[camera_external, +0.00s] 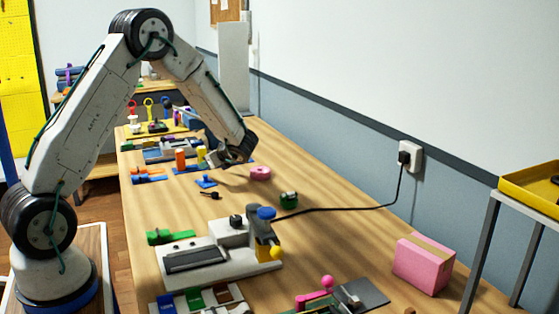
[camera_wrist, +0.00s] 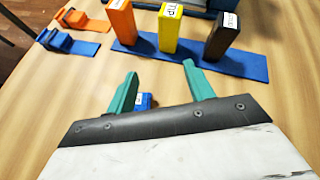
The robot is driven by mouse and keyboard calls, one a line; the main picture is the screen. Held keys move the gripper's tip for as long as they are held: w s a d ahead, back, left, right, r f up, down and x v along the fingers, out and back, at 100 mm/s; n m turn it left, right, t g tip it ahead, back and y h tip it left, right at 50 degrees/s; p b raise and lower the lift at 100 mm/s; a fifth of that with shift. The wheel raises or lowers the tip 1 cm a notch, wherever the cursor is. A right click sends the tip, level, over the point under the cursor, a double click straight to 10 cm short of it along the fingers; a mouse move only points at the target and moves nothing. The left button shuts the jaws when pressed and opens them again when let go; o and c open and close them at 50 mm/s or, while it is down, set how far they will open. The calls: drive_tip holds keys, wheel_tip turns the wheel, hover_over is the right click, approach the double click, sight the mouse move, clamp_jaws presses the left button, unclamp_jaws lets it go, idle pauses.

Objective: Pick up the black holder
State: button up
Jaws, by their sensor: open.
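The black holder (camera_wrist: 222,37) is an upright black block with a white label on top. It stands at the right of a row on a flat blue base (camera_wrist: 255,66), beside a yellow block (camera_wrist: 169,28) and an orange block (camera_wrist: 122,19). My gripper (camera_wrist: 161,76) has two green fingers spread apart with nothing held between them. It is short of the row, and the black holder is ahead and to the right. In the external view my gripper (camera_external: 215,157) is low over the table near the orange block (camera_external: 180,160); I cannot make out the black holder there.
A small blue piece (camera_wrist: 144,101) lies below my fingers. Blue and orange stepped pieces (camera_wrist: 65,42) are at the left.

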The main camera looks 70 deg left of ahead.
drive_tip(key=w, duration=0.1)
drive_tip(key=w+a+m+t, duration=0.1)
drive_tip(key=w+a+m, duration=0.1)
drive_tip(key=shift+w+f+y, duration=0.15)
drive_tip(key=shift+w+y, duration=0.1)
drive_tip(key=shift+y, duration=0.15)
drive_tip(key=w+r+m+t, duration=0.1)
drive_tip(key=w+a+r+m+t+y, duration=0.1)
drive_tip(key=w, duration=0.1)
drive_tip(key=shift+w+a+r+m, duration=0.1)
drive_tip(key=shift+w+r+m, duration=0.1)
drive_tip(key=shift+r+m, duration=0.15)
drive_tip(key=shift+a+f+m, duration=0.15)
drive_tip(key=shift+m, duration=0.2)
drive_tip(key=x, duration=0.7)
drive_tip(key=shift+a, duration=0.3)
drive_tip(key=c, duration=1.1)
